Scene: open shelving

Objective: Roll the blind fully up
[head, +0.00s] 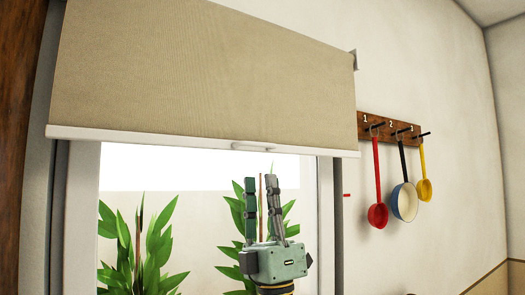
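The beige roller blind (200,75) hangs over the upper part of the window and is partly down. Its white bottom bar (140,138) slopes slightly down to the right in the picture. A small white handle (253,147) sits on the bar, right of the middle.
Green plants (135,245) show behind the lower window. To the right, a wooden hook rack (402,128) on the wall holds a red ladle (377,214), a blue-rimmed pan (405,202) and a yellow ladle (424,190). A dark wooden edge (18,100) stands far left.

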